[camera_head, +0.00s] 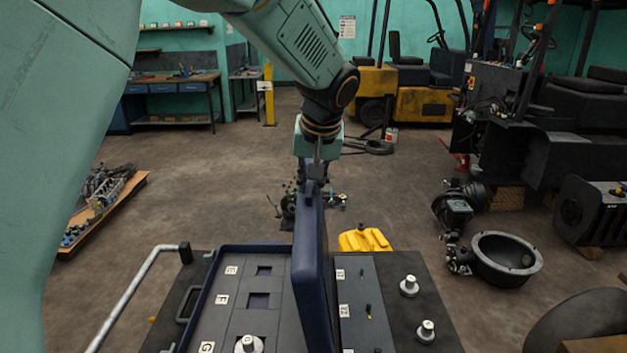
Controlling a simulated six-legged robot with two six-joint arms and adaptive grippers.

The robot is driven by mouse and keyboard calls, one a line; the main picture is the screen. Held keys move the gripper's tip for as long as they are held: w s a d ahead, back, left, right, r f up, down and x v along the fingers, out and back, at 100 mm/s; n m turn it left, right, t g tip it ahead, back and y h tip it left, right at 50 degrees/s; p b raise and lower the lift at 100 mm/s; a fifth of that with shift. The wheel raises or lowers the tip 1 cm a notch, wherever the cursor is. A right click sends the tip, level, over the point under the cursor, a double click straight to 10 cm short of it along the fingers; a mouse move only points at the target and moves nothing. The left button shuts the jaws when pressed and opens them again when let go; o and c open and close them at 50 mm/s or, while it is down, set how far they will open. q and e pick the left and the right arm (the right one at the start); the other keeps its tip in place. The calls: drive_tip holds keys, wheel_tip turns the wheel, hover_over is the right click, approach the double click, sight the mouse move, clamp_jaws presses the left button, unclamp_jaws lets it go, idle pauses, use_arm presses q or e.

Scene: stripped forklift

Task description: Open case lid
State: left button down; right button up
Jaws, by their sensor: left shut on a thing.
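The case (215,285) is dark blue with a grey insert and lies on a dark table in the lower middle of the head view. Its lid (306,265) stands upright, edge-on to me, along the right side of the case. My left gripper (314,178) points down at the lid's top edge and is shut on the lid there. Its fingers are small and partly merge with the lid. My right gripper is not in view. The lid hides part of the table behind it.
Right of the lid, a grey panel (362,300) has small labelled pegs, and metal knobs (410,286) stand beside it. A bent metal handle (130,290) runs along the left. Beyond are a yellow part (365,240), a black bowl-shaped part (505,258) and forklifts. The floor between is mostly clear.

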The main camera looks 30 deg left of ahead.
use_arm(q)
drive_tip(key=shift+d+f, duration=0.1)
drive_tip(key=shift+d, duration=0.1)
drive_tip(key=c, duration=1.8)
unclamp_jaws()
drive_tip(key=o, duration=0.4)
drive_tip(key=shift+s+a, duration=0.1)
drive_tip(key=v, duration=1.2)
drive_tip(key=shift+w, duration=0.25)
drive_tip(key=shift+s, duration=0.1)
